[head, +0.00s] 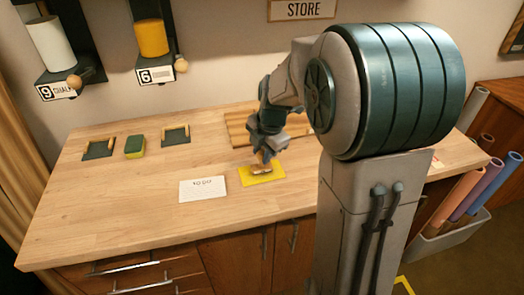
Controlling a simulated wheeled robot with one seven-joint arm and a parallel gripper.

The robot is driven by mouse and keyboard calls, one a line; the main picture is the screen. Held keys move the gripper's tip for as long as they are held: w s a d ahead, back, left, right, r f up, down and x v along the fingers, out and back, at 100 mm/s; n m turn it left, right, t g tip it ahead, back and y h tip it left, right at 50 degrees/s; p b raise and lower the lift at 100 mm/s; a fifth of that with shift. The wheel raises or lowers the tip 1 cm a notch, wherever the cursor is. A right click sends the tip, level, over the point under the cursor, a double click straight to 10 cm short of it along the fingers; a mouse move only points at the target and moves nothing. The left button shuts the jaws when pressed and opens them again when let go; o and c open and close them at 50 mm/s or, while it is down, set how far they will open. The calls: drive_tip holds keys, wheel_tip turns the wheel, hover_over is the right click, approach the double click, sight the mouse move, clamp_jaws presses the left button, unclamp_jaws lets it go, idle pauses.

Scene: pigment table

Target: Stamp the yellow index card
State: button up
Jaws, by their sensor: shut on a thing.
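The yellow index card (257,178) lies flat on the wooden table, right of a white card marked "TO DO" (203,189). My gripper (263,157) is directly above the yellow card and points down. It is shut on a small brown stamp (261,169). The stamp is at or just over the card's middle; I cannot tell whether it touches. My gripper and the stamp hide part of the card.
A slatted wooden board (238,128) lies behind my gripper. Two dark trays (98,150) (176,136) and a green-and-yellow sponge (134,146) stand at the back left. Dispensers (152,38) hang on the wall. The table's front left is clear.

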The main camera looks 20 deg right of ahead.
drive_tip(key=shift+s+f+b, duration=0.1)
drive_tip(key=shift+f+b, duration=0.6)
drive_tip(key=shift+b, duration=0.25)
idle(2.0)
drive_tip(key=shift+r, duration=0.1)
drive_tip(key=shift+r+p, duration=2.05)
drive_tip(key=shift+r, duration=1.45)
